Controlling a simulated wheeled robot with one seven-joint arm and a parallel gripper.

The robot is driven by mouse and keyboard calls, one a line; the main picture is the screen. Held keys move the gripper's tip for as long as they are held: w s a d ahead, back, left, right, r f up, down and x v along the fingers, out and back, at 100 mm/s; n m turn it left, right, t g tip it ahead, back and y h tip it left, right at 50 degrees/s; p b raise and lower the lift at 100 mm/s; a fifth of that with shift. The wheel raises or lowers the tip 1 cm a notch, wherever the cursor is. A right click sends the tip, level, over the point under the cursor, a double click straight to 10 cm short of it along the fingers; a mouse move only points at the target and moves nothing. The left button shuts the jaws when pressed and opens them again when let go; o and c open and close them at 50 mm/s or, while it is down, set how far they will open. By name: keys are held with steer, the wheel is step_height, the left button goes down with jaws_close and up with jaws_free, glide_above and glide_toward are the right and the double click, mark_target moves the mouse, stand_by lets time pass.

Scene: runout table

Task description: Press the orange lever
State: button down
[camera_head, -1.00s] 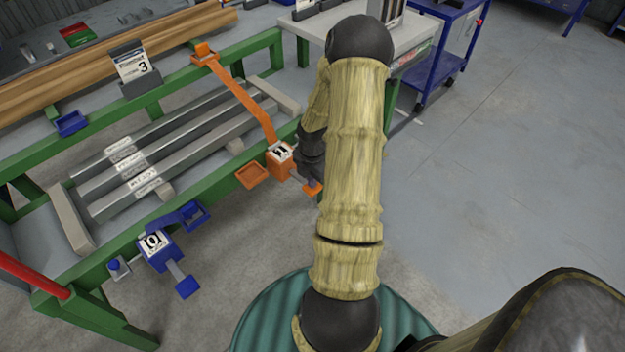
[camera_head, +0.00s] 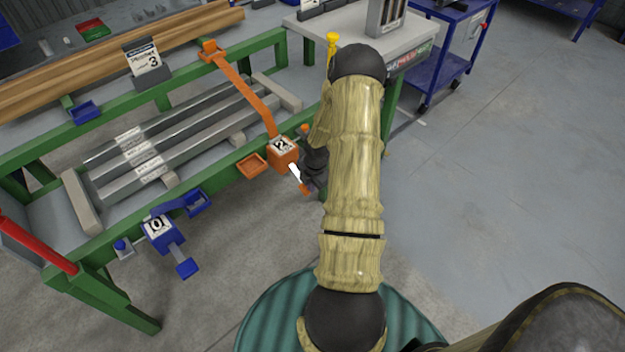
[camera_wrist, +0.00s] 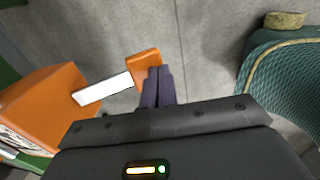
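The orange lever (camera_head: 305,188) sticks out from an orange counter box (camera_head: 284,155) on the green frame's front rail. The box shows what looks like a 2. In the wrist view the lever is a white bar (camera_wrist: 103,88) ending in an orange paddle (camera_wrist: 143,62), beside the orange box (camera_wrist: 40,100). My gripper (camera_wrist: 159,72) is shut, its two dark fingers together and empty. The fingertips overlap the paddle's near edge in the wrist view; I cannot tell whether they touch it. In the head view my gripper is mostly hidden behind my arm.
A blue counter box (camera_head: 157,228) showing 0, with a blue lever (camera_head: 187,267), is on the same rail at left. An orange tray (camera_head: 252,166) sits beside the orange box. Grey bars (camera_head: 170,150) lie on the table. A teal ribbed drum (camera_head: 262,322) stands in front.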

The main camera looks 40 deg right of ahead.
steer(key=shift+f, duration=0.6)
steer(key=shift+s+f, duration=0.1)
steer(key=shift+f, duration=0.05)
steer(key=s+r+p, duration=0.5)
steer(key=s+r, duration=0.2)
steer(key=r, duration=0.5)
steer(key=shift+d+r, duration=0.2)
steer(key=shift+d, duration=0.1)
steer(key=shift+s, duration=0.1)
